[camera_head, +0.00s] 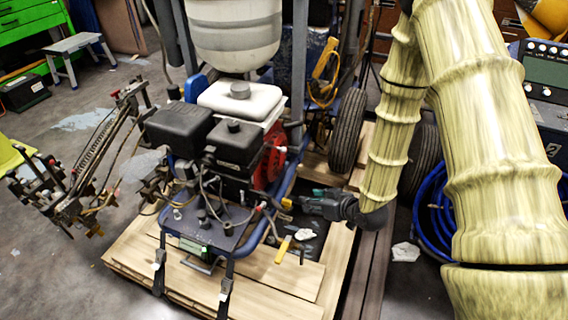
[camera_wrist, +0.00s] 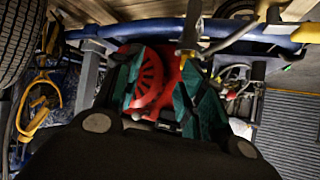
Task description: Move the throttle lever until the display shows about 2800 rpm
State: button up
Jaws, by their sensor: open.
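The line striper's engine (camera_head: 235,150) has a red round starter cover (camera_head: 272,150), which also shows in the wrist view (camera_wrist: 152,82). My gripper (camera_head: 298,200) is low at the right of the engine, beside the blue frame. In the wrist view its teal fingers (camera_wrist: 163,65) are apart with the red cover behind them; nothing is held. A grey upright lever-like part (camera_wrist: 191,28) is near the right finger; I cannot tell whether it is the throttle lever. A small panel with a green light (camera_head: 204,250) is under the front plate; no rpm figure is readable.
The machine stands on a wooden pallet (camera_head: 290,273). A yellow-handled tool (camera_head: 283,249) and a white crumpled piece (camera_head: 305,235) lie near my gripper. A black tire (camera_head: 347,130) and coiled blue hose (camera_head: 432,205) are right of the machine. Blue frame tubes (camera_wrist: 225,30) cross close to my fingers.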

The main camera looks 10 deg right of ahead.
jog(key=w+r+n+t+y+b, duration=0.2)
jog(key=w+b, duration=0.4)
jog(key=b, duration=0.1)
jog(key=n+t+y+b, duration=0.2)
jog(key=n+y+b, duration=0.25)
jog(key=b, duration=0.45)
send_near(284, 150)
jog(key=shift+m, duration=0.25)
jog(key=shift+f+b+x, duration=0.2)
jog(key=shift+b+x, duration=0.95)
jog(key=shift+x, duration=1.45)
jog(key=shift+f+b+x, duration=0.15)
jog(key=shift+b+x, duration=1)
jog(key=shift+x, duration=1.5)
jog(key=shift+w+d, duration=0.15)
jog(key=shift+d, duration=0.1)
jog(key=shift+c, duration=0.2)
grip_shut()
